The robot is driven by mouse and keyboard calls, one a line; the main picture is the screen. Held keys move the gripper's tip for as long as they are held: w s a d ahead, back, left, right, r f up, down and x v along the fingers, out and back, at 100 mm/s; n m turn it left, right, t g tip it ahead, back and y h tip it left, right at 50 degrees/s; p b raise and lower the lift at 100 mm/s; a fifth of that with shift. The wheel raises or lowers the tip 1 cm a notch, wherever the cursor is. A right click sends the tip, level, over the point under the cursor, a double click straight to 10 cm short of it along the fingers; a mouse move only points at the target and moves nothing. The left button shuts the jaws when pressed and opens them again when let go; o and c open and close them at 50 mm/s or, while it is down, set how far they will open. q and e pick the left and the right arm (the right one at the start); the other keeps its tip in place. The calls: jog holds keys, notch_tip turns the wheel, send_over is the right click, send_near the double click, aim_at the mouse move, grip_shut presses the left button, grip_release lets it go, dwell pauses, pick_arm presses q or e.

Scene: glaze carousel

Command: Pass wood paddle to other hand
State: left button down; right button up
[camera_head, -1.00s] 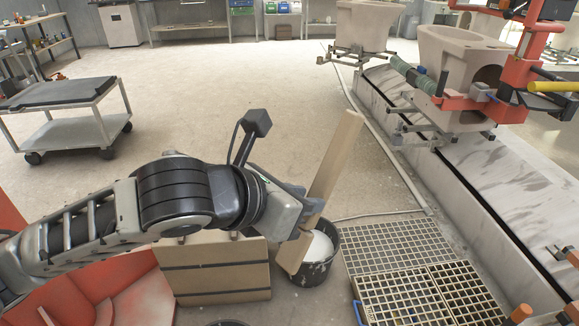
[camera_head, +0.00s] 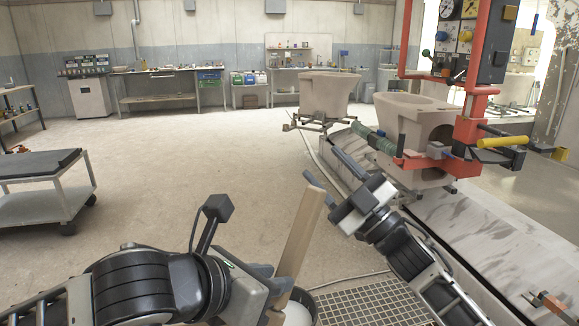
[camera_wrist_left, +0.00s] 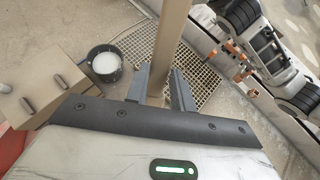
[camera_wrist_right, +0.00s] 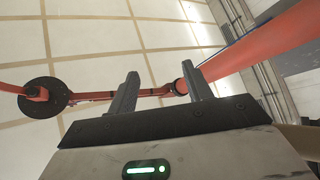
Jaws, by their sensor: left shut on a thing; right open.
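The wood paddle (camera_head: 298,235) is a long flat tan board. It stands tilted in my left gripper (camera_head: 278,287), its upper end leaning right in the head view. In the left wrist view the paddle (camera_wrist_left: 171,45) passes between the fingers of my left gripper (camera_wrist_left: 166,88), which is shut on it. My right gripper (camera_head: 325,168) is open and empty, raised just right of and beyond the paddle's upper end, apart from it as far as I can tell. In the right wrist view nothing is between the fingers of my right gripper (camera_wrist_right: 158,88).
A bucket of white liquid (camera_wrist_left: 104,64) stands below by a floor grate (camera_head: 365,306). Beige toilet bowls (camera_head: 412,130) stand along the line at right, beside a red frame (camera_head: 470,115). A cart (camera_head: 45,190) is at left. The floor in the middle is clear.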

notch_tip(320, 180, up, 9)
jog(key=a+n+g+y, duration=0.3)
jog(key=n+g+y, duration=0.2)
jog(key=n+g, duration=0.3)
jog(key=s+a+r+n+g+h, duration=0.2)
jog(key=s+a+n+g+h, duration=0.3)
jog(key=s+a+n+g, duration=0.65)
jog(key=m+t+h, duration=0.4)
jog(key=m+h, duration=0.5)
jog(key=h, duration=0.9)
send_over(290, 241)
notch_tip(290, 241, down, 6)
jog(key=shift+g, duration=0.25)
notch_tip(290, 241, down, 11)
jog(key=shift+f, duration=0.2)
